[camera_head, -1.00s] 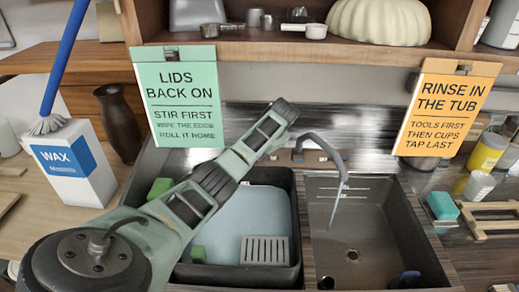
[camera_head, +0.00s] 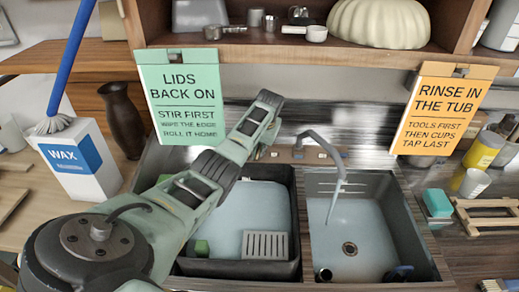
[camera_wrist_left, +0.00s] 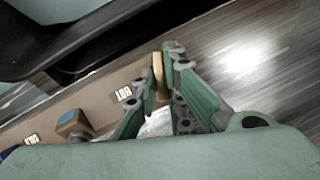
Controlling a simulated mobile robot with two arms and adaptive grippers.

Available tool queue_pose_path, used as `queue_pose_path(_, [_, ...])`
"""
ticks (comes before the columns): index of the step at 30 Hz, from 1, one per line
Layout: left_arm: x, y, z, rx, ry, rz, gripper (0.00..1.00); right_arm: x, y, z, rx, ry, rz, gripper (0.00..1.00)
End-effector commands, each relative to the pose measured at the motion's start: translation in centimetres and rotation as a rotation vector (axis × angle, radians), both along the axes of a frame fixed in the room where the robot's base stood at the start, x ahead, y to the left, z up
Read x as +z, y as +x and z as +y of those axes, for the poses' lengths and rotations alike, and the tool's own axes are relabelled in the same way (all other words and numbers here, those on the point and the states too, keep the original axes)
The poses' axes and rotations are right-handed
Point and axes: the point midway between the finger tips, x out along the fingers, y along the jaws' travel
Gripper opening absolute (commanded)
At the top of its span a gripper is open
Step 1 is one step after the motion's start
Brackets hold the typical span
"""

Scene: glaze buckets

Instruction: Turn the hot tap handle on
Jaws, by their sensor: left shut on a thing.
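My left gripper (camera_wrist_left: 162,92) is in the left wrist view, its green fingers shut on a brass-coloured handle (camera_wrist_left: 158,78) beside the HOT label (camera_wrist_left: 125,94). The label is on a brown ledge (camera_wrist_left: 95,108), which also carries a COLD label (camera_wrist_left: 32,140) and a block with a blue top (camera_wrist_left: 72,121). In the head view my left arm reaches over the left basin to the back of the sink; its fingertips and the handle are hidden there. The grey tap spout (camera_head: 326,146) arches over the right basin (camera_head: 395,215), and a thin stream falls from it. My right gripper is not in view.
The left basin holds a black tub (camera_head: 240,270) with pale blue liquid and a grey grate (camera_head: 265,245). A green sign (camera_head: 183,98) and an orange sign (camera_head: 437,112) hang from the shelf. A wax box (camera_head: 80,160) stands left. A wooden rack (camera_head: 490,215) lies right.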

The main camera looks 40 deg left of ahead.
Motion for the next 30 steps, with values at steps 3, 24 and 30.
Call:
queue_pose_path(3, [0.1, 0.1, 0.0, 0.001, -0.001, -0.003, 0.00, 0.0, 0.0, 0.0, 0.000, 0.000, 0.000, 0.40])
queue_pose_path(24, [0.0, 0.0, 0.0, 0.001, -0.001, -0.002, 0.29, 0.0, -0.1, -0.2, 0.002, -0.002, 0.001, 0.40])
queue_pose_path(30, [1.1, 0.0, -0.3, 0.000, 0.001, -0.004, 0.29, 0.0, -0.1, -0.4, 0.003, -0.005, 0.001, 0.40])
